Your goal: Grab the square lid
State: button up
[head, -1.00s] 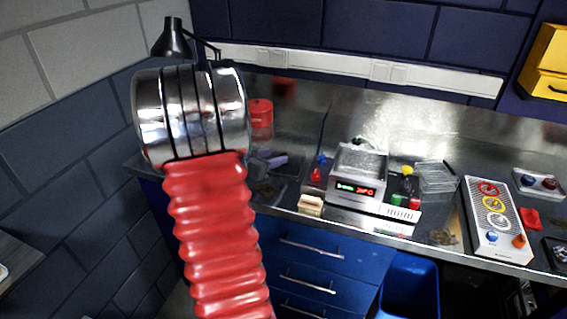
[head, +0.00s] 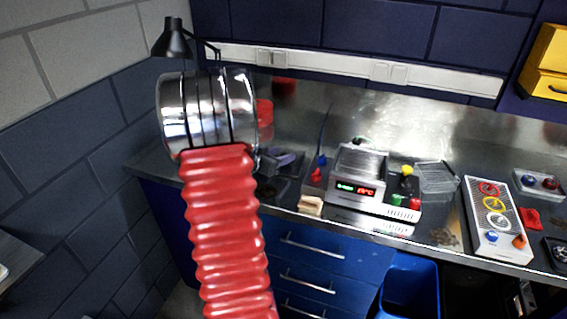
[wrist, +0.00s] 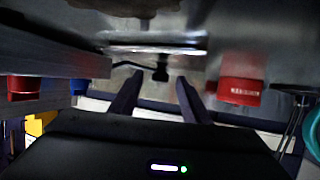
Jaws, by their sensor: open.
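I cannot single out the square lid with certainty. A clear, square-edged flat piece (head: 437,177) lies on the bench right of the grey device in the head view. In the wrist view, a thin pale flat edge (wrist: 155,48) lies beyond my fingers; I cannot tell what it belongs to. My gripper (wrist: 159,80) is open, its two dark fingers apart with nothing visibly held between them. In the head view my arm's metal and red sleeve hide much of the left bench.
A red can (wrist: 240,80) stands right of my fingers in the wrist view. The grey device with a lit display (head: 358,180), a small beige block (head: 311,205) and a panel with coloured rings (head: 495,215) stand on the bench. A black lamp (head: 173,40) rises behind my arm.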

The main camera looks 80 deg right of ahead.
jog(key=shift+c, duration=0.6)
grip_shut()
jog(key=shift+r, duration=0.1)
notch_tip(320, 180, up, 18)
dwell(0.6)
